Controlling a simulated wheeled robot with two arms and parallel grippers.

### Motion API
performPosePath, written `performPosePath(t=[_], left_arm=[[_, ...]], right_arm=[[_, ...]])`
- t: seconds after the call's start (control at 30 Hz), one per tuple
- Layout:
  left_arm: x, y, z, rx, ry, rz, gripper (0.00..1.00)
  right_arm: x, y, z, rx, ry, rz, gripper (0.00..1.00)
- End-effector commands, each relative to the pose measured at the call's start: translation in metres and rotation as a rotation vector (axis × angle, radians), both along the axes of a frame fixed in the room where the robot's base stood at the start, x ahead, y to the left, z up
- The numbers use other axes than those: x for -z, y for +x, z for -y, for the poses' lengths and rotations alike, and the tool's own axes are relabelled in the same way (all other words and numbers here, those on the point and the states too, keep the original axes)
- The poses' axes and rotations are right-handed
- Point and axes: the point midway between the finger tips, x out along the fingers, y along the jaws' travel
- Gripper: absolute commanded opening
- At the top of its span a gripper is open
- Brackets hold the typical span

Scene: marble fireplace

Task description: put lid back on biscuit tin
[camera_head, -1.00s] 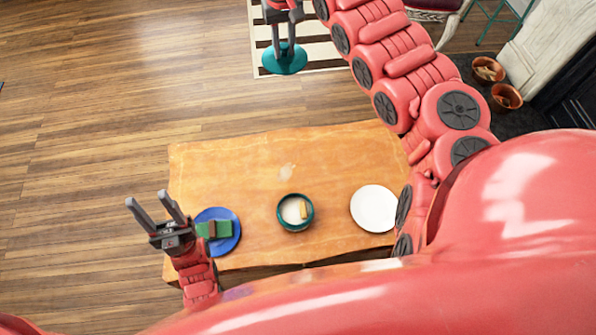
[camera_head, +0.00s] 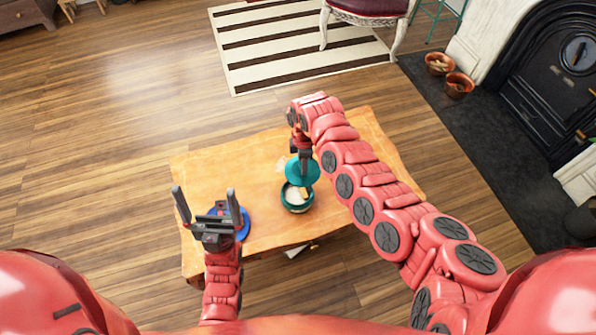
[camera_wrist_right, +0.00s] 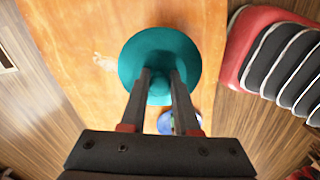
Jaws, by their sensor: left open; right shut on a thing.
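The biscuit tin (camera_head: 297,206) is a round teal tin with a pale inside, standing open on the wooden table. A yellowish piece shows inside it. My right gripper (camera_head: 304,158) is shut on the teal lid (camera_head: 301,172) and holds it over the far side of the tin, partly covering the opening. In the right wrist view the round lid (camera_wrist_right: 157,50) is gripped between both fingers (camera_wrist_right: 160,84), and the tin is hidden there. My left gripper (camera_head: 207,192) is open and empty at the left end of the table, with its fingers pointing up.
A blue plate (camera_head: 243,225) lies on the table (camera_head: 235,166), partly hidden behind my left gripper. The far left of the tabletop is bare. A striped rug (camera_head: 290,55), a chair (camera_head: 368,18) and copper pots (camera_head: 458,84) are on the floor beyond.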

Motion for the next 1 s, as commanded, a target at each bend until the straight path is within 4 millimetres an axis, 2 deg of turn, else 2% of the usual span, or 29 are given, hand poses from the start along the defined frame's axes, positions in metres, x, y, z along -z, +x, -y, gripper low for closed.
performPosePath(t=[0.1, 0.2, 0.47, 0.83, 1.0], left_arm=[[-0.003, 0.0, 0.0, 0.0, 0.0, 0.0, 1.0], [-0.002, 0.0, 0.0, 0.0, 0.0, 0.0, 1.0], [0.012, 0.0, 0.0, 0.0, 0.0, 0.0, 1.0], [0.052, 0.0, 0.0, 0.0, 0.0, 0.0, 1.0], [0.054, 0.0, 0.0, 0.0, 0.0, 0.0, 1.0]], right_arm=[[0.018, -0.015, -0.015, -0.153, 0.002, 0.001, 0.0], [0.025, -0.018, -0.019, -0.21, 0.0, 0.004, 0.0], [0.039, -0.018, -0.019, -0.219, 0.0, 0.005, 0.0], [0.074, -0.02, -0.019, -0.219, 0.0, -0.001, 0.0], [0.084, -0.018, -0.018, -0.217, -0.002, 0.004, 0.0]])
